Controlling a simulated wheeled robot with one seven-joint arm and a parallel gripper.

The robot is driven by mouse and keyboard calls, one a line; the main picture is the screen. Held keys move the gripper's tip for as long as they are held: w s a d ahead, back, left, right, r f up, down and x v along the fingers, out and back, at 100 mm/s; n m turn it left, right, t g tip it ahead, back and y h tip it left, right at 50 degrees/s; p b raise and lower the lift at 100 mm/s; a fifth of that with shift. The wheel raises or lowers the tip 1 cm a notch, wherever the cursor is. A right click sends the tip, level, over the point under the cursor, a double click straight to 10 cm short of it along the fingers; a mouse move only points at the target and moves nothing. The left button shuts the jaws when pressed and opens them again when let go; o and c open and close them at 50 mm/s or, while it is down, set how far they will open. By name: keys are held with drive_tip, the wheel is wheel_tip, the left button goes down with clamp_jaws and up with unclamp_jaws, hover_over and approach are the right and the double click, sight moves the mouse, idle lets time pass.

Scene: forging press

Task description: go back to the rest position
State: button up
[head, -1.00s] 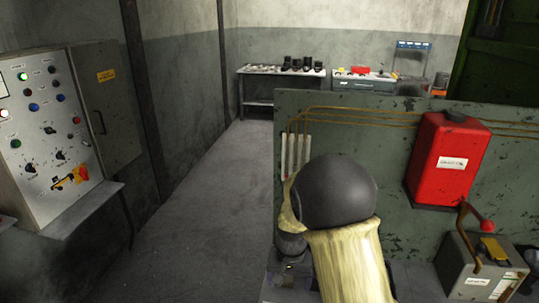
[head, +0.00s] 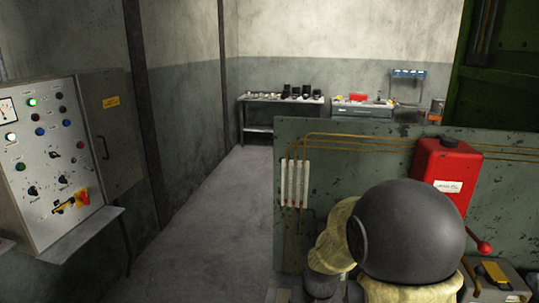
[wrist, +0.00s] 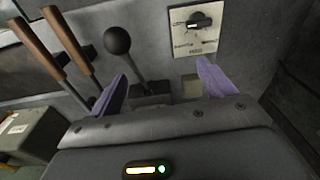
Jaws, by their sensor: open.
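My gripper (wrist: 163,92) shows in the wrist view, with its two purple fingertips wide apart. It is open, and nothing is held between the fingers. Beyond the fingertips stands a lever with a round black knob (wrist: 117,40), and a small plate with a black rotary switch (wrist: 199,22) is up and to the right of it. I cannot tell whether a finger touches anything. In the head view my own arm, with a dark round joint and pale sleeve, fills the lower right, and the gripper is hidden there.
A control cabinet (head: 40,165) stands at the left. A green panel (head: 375,160) carries a red tank (head: 442,170). Two wooden-handled levers (wrist: 65,45) are close to the gripper. Floor (head: 215,210) is clear at the left.

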drive_tip(key=s+d+r+n+t, duration=0.1)
drive_tip(key=s+d+r, duration=0.2)
drive_tip(key=s, duration=0.6)
drive_tip(key=shift+s+d+r+t, duration=0.2)
drive_tip(key=shift+d+r+t, duration=0.15)
drive_tip(key=shift+d, duration=0.7)
